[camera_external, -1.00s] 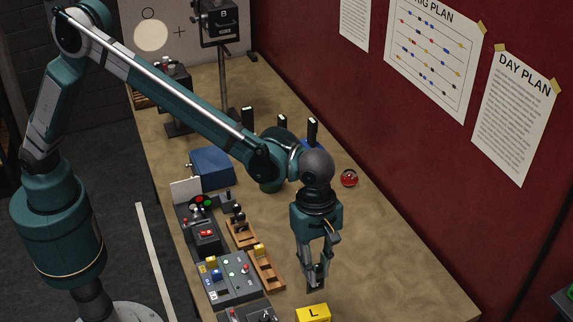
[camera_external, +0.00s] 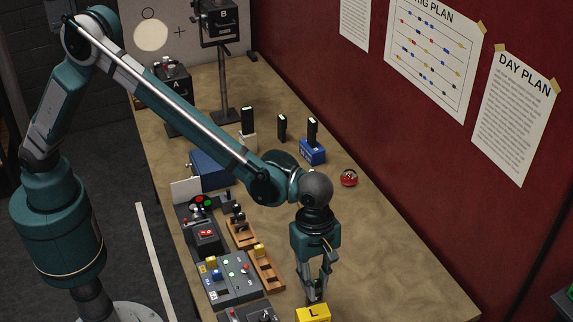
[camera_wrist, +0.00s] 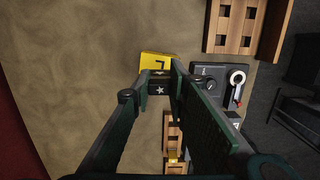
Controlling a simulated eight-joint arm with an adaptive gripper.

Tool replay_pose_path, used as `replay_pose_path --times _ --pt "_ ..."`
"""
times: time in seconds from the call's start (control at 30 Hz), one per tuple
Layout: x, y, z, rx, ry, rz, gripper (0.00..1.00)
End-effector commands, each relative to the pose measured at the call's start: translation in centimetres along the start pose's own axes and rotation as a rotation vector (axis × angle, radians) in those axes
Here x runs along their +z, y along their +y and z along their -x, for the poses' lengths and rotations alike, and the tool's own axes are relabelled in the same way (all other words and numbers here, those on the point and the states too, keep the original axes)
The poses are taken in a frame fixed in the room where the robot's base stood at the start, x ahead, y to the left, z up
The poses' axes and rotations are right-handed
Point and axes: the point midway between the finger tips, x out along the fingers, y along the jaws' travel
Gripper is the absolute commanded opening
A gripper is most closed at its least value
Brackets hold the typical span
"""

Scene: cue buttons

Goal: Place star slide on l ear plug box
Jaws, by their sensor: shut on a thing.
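My gripper (camera_external: 315,293) is shut on the star slide and points down at the front of the table. In the wrist view the dark star slide (camera_wrist: 159,88), with a white star on it, sits between the fingertips. The yellow ear plug box (camera_external: 312,314) marked L stands on the table at the bottom edge of the external view. It also shows in the wrist view (camera_wrist: 156,62), just beyond the slide. The slide is low and close above or beside the box; I cannot tell whether they touch.
Control panels (camera_external: 228,278) and wooden racks (camera_external: 266,268) stand to the left of my gripper. A blue block with a dark upright piece (camera_external: 313,152) and a red round object (camera_external: 349,178) are farther back. The table right of my gripper is clear.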

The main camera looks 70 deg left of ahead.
Motion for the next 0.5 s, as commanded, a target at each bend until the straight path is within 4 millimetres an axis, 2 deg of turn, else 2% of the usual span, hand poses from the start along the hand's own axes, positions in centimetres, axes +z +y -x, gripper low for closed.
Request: replay_pose_path --times 0.17,0.5 --pt "-0.1 0.0 -0.5 0.0 0.0 0.0 0.05" --pt "-0.4 0.0 -3.5 0.0 0.0 0.0 0.05"
